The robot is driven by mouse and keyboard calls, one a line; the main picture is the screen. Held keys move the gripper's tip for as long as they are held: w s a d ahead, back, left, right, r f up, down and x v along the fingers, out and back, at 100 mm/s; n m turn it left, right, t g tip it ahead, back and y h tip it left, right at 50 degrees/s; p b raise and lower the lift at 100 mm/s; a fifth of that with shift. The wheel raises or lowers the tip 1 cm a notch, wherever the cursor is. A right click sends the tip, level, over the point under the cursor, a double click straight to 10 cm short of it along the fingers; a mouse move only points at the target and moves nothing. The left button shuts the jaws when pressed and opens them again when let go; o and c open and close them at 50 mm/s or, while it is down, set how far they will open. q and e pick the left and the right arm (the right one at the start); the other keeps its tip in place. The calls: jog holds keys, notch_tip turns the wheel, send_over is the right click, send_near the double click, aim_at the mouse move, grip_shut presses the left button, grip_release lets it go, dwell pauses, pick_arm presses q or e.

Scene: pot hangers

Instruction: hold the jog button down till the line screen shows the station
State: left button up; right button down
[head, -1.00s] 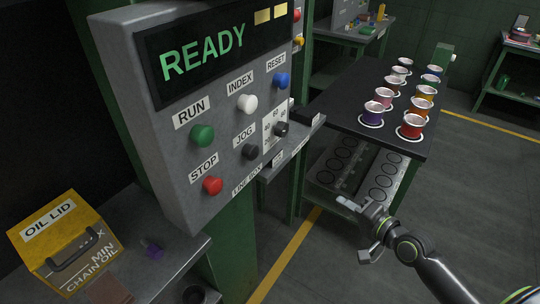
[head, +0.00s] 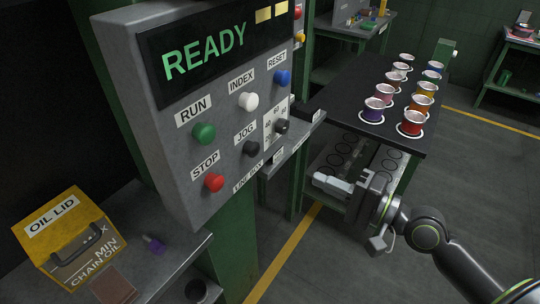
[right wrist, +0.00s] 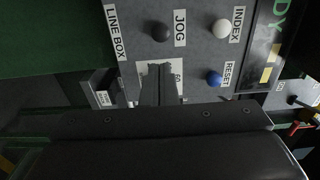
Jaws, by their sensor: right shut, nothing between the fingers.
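The line box (head: 150,120) is a grey panel at the left of the head view. Its line screen (head: 205,50) reads READY in green. The black jog button (head: 251,148) is below the white index button, with the JOG label above it. It also shows in the right wrist view (right wrist: 162,32), beyond my fingertips and apart from them. My right gripper (head: 320,181) is shut and empty, in the air to the right of and below the jog button. Its closed fingers (right wrist: 158,76) partly cover the selector dial in the right wrist view. My left gripper is not in view.
Green run (head: 204,133), red stop (head: 214,182), white index (head: 248,101) and blue reset (head: 282,77) buttons surround jog. A selector knob (head: 282,126) sits just right of it. A yellow oil box (head: 62,235) is lower left.

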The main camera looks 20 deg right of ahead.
aim_at(258, 152)
jog(key=p+x, duration=0.2)
jog(key=x, duration=1)
jog(key=shift+r+p, duration=0.1)
jog(key=shift+p, duration=0.25)
jog(key=shift+w+a, duration=0.5)
jog(key=shift+w, duration=0.05)
